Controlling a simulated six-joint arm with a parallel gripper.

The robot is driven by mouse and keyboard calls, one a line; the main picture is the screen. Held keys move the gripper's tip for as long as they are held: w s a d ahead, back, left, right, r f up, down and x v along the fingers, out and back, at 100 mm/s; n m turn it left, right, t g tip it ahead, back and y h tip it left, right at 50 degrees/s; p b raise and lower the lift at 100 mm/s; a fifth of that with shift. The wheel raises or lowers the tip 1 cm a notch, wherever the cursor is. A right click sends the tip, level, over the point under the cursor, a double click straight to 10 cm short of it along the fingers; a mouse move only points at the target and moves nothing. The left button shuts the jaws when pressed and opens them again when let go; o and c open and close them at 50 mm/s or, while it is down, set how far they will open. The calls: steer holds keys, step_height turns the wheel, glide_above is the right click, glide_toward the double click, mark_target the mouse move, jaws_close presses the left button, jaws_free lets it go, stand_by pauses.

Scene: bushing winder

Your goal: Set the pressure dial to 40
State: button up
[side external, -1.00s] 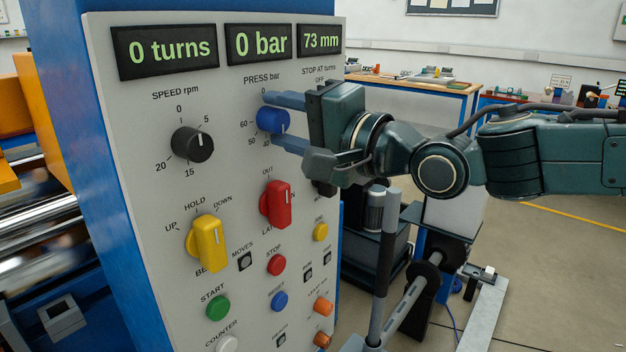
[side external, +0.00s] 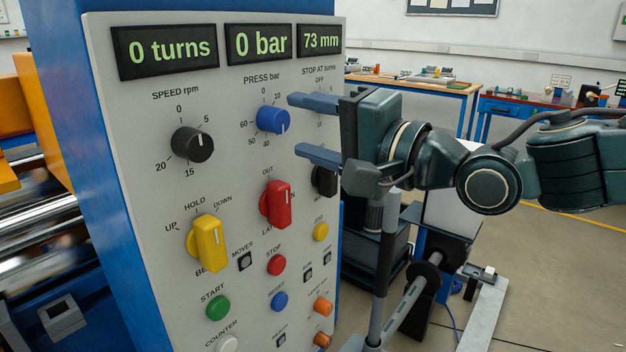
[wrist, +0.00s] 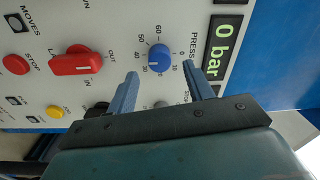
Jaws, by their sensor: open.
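The blue pressure dial (side external: 272,119) sits under the label PRESS bar, with a scale from 0 to 60. Its white mark points to the lower right in the side view. In the wrist view, the dial (wrist: 158,56) has its mark near the 30; the exact reading is hard to tell. The pressure display (side external: 258,43) reads 0 bar. My gripper (side external: 291,123) is open and empty, its two fingers just to the right of the dial and apart from it. In the wrist view, my gripper (wrist: 160,69) has the dial beyond and between its fingertips.
The black speed knob (side external: 192,145) is left of the dial. A red knob (side external: 276,204) and a yellow knob (side external: 208,242) are below. A black knob (side external: 324,181) is partly behind my gripper. Several push buttons fill the lower panel.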

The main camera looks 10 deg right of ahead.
steer(key=v, duration=0.9)
steer(key=shift+s+d, duration=0.2)
steer(key=s+d+f+n+g+h, duration=0.1)
steer(key=s+d+f+h, duration=0.15)
steer(key=d, duration=0.55)
steer(key=s+d+f+n+h, duration=0.1)
steer(key=d+h, duration=0.2)
steer(key=d, duration=0.5)
steer(key=s+d+f+n+g+h, duration=0.1)
steer(key=s+d+f+n+h, duration=0.15)
steer(key=d, duration=0.55)
steer(key=s+d+f+n+g+h, duration=0.1)
steer(key=s+d+f+g+h, duration=0.1)
steer(key=s+d+f, duration=0.2)
steer(key=s+d+f+n+g+h, duration=0.1)
steer(key=s+d+f+g+h, duration=0.2)
steer(key=s+d, duration=0.6)
steer(key=s+f, duration=0.1)
steer(key=s, duration=0.3)
steer(key=shift+d, duration=0.35)
steer(key=shift+f, duration=0.1)
